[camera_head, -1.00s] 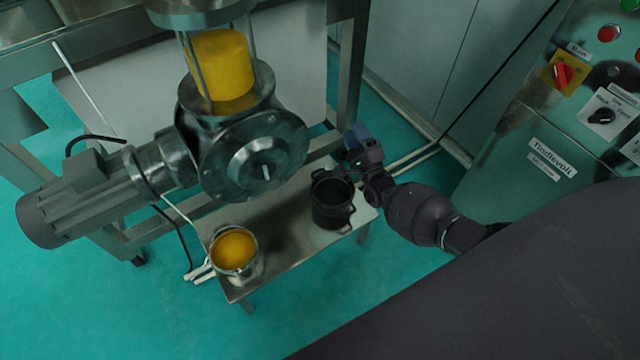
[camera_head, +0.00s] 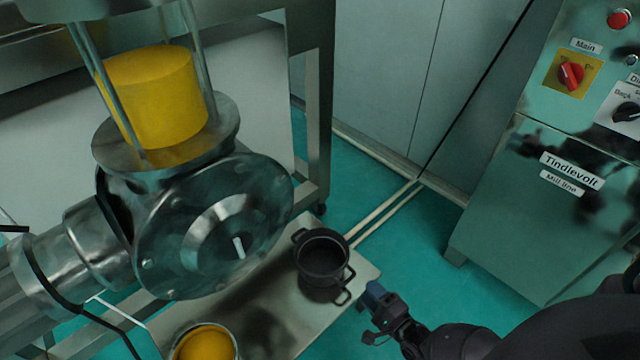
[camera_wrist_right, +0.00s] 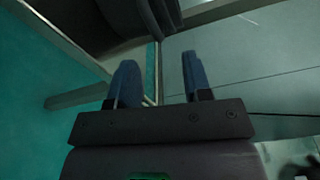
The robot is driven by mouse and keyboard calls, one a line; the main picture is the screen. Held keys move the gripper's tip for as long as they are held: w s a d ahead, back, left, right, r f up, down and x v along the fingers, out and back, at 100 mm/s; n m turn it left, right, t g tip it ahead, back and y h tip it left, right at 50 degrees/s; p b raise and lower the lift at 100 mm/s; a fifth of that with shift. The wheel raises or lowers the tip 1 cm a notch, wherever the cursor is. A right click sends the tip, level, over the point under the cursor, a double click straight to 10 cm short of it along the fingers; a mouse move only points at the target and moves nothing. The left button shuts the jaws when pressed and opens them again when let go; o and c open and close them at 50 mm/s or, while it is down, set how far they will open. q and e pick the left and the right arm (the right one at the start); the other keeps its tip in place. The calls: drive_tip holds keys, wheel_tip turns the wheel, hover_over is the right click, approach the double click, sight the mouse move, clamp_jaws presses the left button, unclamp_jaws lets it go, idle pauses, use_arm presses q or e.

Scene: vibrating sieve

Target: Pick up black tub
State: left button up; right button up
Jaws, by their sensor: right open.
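The black tub (camera_head: 322,262) stands upright on a low metal table (camera_head: 255,325), with a loop handle on each side and an open top. My right gripper (camera_head: 372,297) is to the right of the tub, close to its near handle and apart from it, just past the table's right edge. In the right wrist view its two blue fingers (camera_wrist_right: 160,82) are spread with nothing between them. A dark rounded shape at the top of that view is probably the tub, cut off by the frame. My left gripper is not in view.
A second pot with yellow contents (camera_head: 205,345) stands at the table's near left. The metal mill (camera_head: 215,225) with a yellow-filled glass cylinder (camera_head: 155,95) overhangs the table at left. A control cabinet (camera_head: 545,215) stands at right. Pipes (camera_head: 390,207) run along the floor behind.

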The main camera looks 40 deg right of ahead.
sight(353, 273)
drive_tip(key=shift+w+d+f+b, duration=0.2)
drive_tip(key=shift+w+b, duration=0.2)
drive_tip(key=shift+w, duration=1.35)
drive_tip(key=shift+w+d+f+b, duration=0.15)
drive_tip(key=shift+w+b, duration=0.2)
drive_tip(key=shift+w, duration=1.35)
drive_tip(key=shift+w+r, duration=0.1)
drive_tip(key=shift+w, duration=0.25)
drive_tip(key=shift+a, duration=0.1)
